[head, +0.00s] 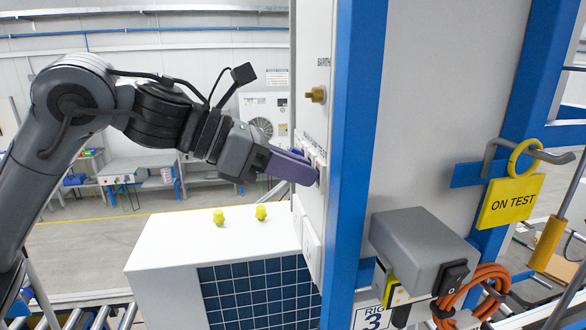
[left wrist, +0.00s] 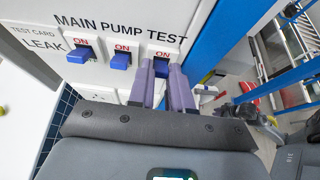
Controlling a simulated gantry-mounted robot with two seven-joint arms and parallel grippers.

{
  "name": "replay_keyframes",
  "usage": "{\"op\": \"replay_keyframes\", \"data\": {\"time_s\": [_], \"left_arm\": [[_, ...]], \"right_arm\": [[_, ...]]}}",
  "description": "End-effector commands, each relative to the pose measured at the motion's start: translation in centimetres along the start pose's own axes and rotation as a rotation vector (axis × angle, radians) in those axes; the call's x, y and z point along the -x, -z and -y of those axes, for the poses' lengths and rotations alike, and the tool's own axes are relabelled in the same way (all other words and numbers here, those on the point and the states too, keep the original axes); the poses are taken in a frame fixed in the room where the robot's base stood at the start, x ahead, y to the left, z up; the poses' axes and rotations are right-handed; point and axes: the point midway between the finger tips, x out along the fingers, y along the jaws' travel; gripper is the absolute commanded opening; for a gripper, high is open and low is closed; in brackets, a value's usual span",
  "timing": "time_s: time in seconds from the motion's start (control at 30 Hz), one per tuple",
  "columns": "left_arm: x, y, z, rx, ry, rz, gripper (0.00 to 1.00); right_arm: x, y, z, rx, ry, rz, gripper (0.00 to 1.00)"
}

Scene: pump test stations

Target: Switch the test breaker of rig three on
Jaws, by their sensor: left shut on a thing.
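The panel of rig three (head: 318,60) shows edge-on in the head view, with the RIG 3 label (head: 372,316) low on the right. In the left wrist view three breakers stand in a row under the words MAIN, PUMP and TEST, each with ON above a blue lever: the main lever (left wrist: 77,54), the pump lever (left wrist: 121,61) and the test lever (left wrist: 161,67). My left gripper (left wrist: 168,72) is shut on the test lever, its purple fingers also showing against the panel in the head view (head: 305,172). The fingers partly hide the test breaker's lower part. My right gripper is not in view.
A blue post (head: 355,140) stands just right of the panel. A white unit with yellow caps (head: 190,240) is below my left arm. Beyond the post are a grey box (head: 420,240), coiled orange cable (head: 488,285) and a yellow ON TEST tag (head: 510,202).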

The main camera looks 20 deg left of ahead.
Motion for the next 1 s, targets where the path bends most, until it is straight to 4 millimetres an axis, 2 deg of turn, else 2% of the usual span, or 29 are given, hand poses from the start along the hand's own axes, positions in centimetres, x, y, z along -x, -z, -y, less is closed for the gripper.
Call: {"op": "replay_keyframes", "data": {"time_s": [0.3, 0.8, 0.83, 1.0], "left_arm": [[-0.01, -0.57, 0.07, -0.001, 0.001, -0.114, 0.00], [-0.06, -0.54, 0.04, -0.002, 0.001, -0.135, 0.00], [-0.06, -0.54, 0.04, -0.002, 0.001, -0.135, 0.20], [-0.06, -0.53, 0.02, -0.001, 0.001, -0.134, 0.45]], "right_arm": [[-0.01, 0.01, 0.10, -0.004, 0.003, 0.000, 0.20], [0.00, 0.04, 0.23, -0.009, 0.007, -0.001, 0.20], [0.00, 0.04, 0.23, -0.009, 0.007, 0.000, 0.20], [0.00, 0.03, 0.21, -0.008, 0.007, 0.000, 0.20]]}}
